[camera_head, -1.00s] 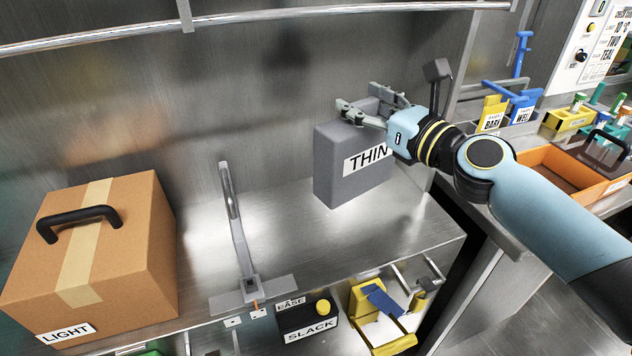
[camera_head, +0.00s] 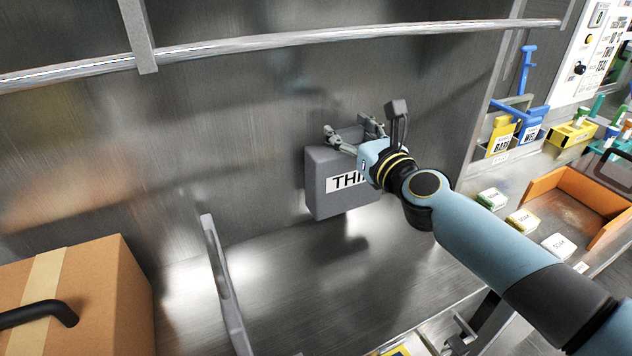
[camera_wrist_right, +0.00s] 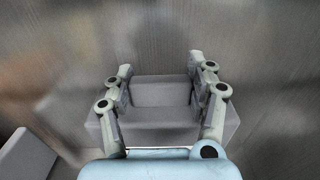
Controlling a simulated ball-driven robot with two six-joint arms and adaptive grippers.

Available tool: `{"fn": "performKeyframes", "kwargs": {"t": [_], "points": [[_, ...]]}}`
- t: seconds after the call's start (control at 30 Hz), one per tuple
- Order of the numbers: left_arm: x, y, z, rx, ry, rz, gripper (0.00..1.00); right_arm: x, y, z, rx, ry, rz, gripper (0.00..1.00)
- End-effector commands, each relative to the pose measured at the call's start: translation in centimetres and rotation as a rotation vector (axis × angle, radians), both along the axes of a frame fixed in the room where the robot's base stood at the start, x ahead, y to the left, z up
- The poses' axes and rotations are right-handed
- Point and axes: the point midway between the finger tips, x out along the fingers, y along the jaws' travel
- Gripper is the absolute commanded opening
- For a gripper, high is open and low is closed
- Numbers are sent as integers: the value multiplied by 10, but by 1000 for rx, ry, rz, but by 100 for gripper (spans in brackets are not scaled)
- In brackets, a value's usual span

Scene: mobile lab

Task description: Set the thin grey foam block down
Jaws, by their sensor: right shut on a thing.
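The grey foam block (camera_head: 322,195), with a label partly reading "THIN", hangs upright in front of the steel back wall. It appears to be a little above the steel surface (camera_head: 300,285), with a dark shadow below it. My right gripper (camera_head: 347,130) is shut on its upper part, and the arm hides part of the label and the block's right side. In the right wrist view, the fingers (camera_wrist_right: 160,78) lie on either side of the block's raised top part (camera_wrist_right: 160,92). My left gripper is not in view.
A cardboard box (camera_head: 105,290) with a black handle stands at the lower left. A metal upright (camera_head: 222,285) rises between box and block. An orange tray (camera_head: 560,185) and small labelled blocks (camera_head: 522,220) lie at the right. The surface below the block looks clear.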

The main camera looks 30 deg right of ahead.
Motion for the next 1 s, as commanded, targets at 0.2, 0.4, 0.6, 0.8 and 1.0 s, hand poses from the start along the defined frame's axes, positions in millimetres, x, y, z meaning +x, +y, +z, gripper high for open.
{"fn": "performKeyframes", "kwargs": {"t": [0.2,0.4,0.6,0.8,1.0], "points": [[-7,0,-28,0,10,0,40,20,42,-32,3,0,1,7],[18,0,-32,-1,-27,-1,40,25,53,-37,-2,-1,1,7],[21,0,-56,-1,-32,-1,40,24,52,-64,-3,1,1,7],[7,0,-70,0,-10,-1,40,24,52,-77,-2,0,1,7],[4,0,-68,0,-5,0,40,24,52,-75,-1,-1,1,7]]}}
